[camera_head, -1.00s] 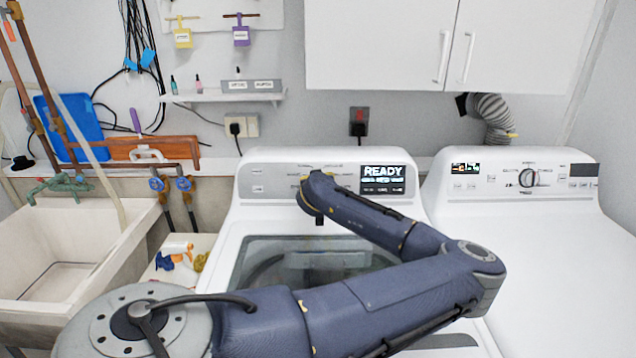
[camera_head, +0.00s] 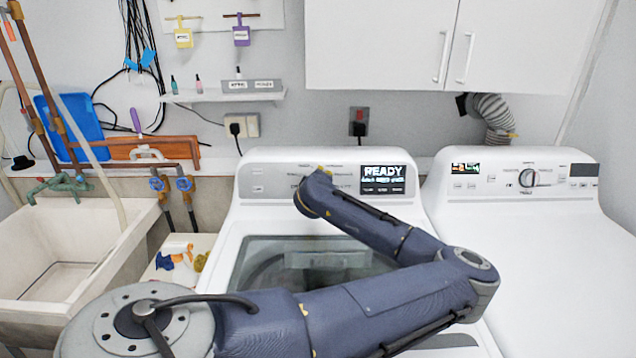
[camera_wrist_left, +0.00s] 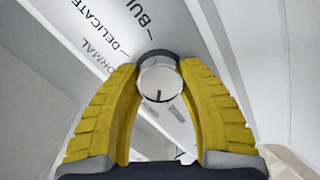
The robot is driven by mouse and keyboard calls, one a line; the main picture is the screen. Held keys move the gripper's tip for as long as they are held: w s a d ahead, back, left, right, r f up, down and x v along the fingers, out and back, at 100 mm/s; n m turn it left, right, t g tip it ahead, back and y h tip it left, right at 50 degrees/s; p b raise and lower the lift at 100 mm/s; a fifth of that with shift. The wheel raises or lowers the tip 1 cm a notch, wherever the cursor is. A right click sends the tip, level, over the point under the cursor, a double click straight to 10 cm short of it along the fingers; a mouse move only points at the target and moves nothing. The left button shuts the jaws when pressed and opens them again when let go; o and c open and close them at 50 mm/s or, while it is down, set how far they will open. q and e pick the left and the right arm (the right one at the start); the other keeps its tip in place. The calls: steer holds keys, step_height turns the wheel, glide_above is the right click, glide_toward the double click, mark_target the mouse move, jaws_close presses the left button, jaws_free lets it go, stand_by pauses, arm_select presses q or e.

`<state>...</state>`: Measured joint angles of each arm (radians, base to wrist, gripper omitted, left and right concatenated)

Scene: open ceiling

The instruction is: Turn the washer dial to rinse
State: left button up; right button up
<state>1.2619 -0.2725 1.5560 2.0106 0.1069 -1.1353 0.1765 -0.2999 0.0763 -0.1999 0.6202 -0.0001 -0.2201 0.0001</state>
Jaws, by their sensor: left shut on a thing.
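The washer (camera_head: 262,210) is the white machine in the middle of the head view, with its screen (camera_head: 383,180) reading READY. My left arm reaches across it to the control panel, where the arm hides the dial and my gripper. In the left wrist view the round silver dial (camera_wrist_left: 160,83) sits between the yellow fingers of my left gripper (camera_wrist_left: 159,66). The gripper is shut on the dial from both sides. A dark mark on the dial points toward the bottom of the picture. Labels DELICATE, NORMAL and a partly cut "BU..." show at the upper left; labels at the lower right are too small to read.
A second white machine (camera_head: 560,240) with its own dial (camera_head: 528,178) stands to the right. A utility sink (camera_head: 130,250) is at the left. Above are a small shelf (camera_head: 205,96) and a white wall cabinet (camera_head: 380,50).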

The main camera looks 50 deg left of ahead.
arm_select(q)
steer(key=shift+n, duration=1.5)
steer(key=o, duration=1.3)
steer(key=shift+v, duration=3.75)
steer(key=shift+w+f, duration=0.1)
